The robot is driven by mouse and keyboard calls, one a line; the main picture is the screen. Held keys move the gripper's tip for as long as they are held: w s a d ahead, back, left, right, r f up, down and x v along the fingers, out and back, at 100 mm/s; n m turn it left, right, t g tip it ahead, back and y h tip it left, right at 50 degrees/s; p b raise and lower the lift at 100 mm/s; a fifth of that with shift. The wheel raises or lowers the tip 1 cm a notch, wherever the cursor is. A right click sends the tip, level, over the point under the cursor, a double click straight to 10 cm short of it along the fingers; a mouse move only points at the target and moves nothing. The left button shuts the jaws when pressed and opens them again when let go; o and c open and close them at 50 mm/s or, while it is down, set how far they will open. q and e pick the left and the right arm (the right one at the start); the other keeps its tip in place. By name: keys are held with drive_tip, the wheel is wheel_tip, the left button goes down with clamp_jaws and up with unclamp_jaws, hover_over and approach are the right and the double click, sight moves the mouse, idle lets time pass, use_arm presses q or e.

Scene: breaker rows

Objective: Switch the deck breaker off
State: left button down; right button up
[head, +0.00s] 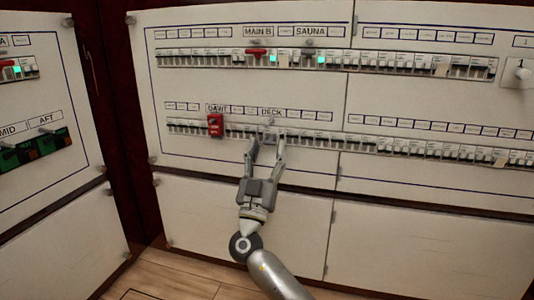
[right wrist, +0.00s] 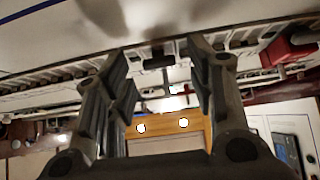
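The DECK label (head: 271,113) sits above the lower breaker row on the middle panel. The deck breaker (head: 269,133) is in that row just below the label, partly hidden by my gripper. My right gripper (head: 267,137) is at the row with its two fingers apart, one on each side of the deck breaker. In the right wrist view the fingers (right wrist: 160,75) are spread, with a dark toggle (right wrist: 158,62) between and beyond them. I cannot tell whether they touch anything. My left gripper is in neither view.
A red lockout block (head: 215,125) covers the DAVIT breaker left of DECK; a red piece also shows in the right wrist view (right wrist: 289,48). The upper row has a red handle (head: 256,52) under MAIN B and green lights. MID and AFT breakers (head: 35,146) are on the left panel.

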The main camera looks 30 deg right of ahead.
drive_tip(key=v, duration=1.2)
idle(0.4)
